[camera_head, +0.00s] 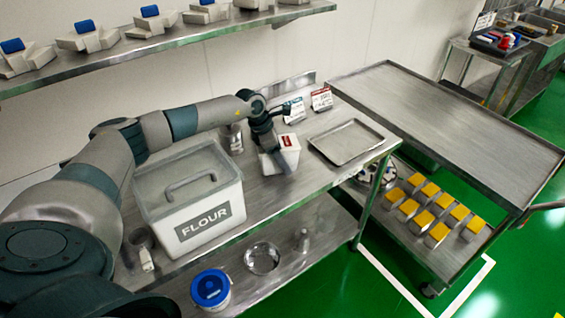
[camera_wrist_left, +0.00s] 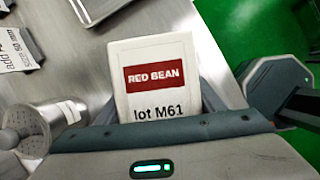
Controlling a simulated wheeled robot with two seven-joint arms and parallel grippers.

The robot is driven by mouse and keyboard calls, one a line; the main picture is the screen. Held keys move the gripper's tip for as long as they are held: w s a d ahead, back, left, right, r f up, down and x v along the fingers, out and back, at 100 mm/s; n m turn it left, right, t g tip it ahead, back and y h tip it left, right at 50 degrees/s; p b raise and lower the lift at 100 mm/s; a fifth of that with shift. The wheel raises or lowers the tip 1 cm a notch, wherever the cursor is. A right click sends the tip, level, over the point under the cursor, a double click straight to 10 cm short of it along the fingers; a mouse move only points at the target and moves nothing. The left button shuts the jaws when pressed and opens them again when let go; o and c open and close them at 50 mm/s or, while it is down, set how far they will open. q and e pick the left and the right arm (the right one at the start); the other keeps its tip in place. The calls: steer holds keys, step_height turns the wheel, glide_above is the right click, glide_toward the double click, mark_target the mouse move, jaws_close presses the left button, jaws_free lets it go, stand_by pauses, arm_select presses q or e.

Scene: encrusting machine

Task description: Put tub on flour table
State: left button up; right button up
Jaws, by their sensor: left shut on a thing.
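A white tub (camera_head: 286,156) with a red label is on or just above the steel flour table (camera_head: 290,197), right of the big flour bin (camera_head: 190,197); I cannot tell if its base touches. In the left wrist view the tub (camera_wrist_left: 156,98) reads "RED BEAN lot M61". My left gripper (camera_head: 268,143) is shut on the tub, with its fingers on either side of it in the wrist view. The tub's lower part is hidden there by my wrist.
An empty shallow tray (camera_head: 347,141) lies right of the tub. Sign cards (camera_head: 321,99) and a metal shaker (camera_head: 234,138) stand behind it. A bare steel table (camera_head: 450,125) adjoins at right. Below are a blue-lidded container (camera_head: 211,289) and yellow-topped blocks (camera_head: 430,189).

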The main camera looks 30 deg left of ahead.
arm_select(q)
step_height(320, 180, down, 2)
steer(key=shift+f+p, duration=0.1)
steer(key=shift+p, duration=0.45)
steer(key=shift+w+f, duration=0.1)
steer(key=shift+f, duration=0.15)
steer(key=o, duration=1.8)
steer(key=shift+s+a+r+b, duration=0.15)
steer(key=shift+s+r+b, duration=0.15)
steer(key=shift+r, duration=0.3)
steer(key=b+v, duration=0.3)
steer(key=v, duration=0.8)
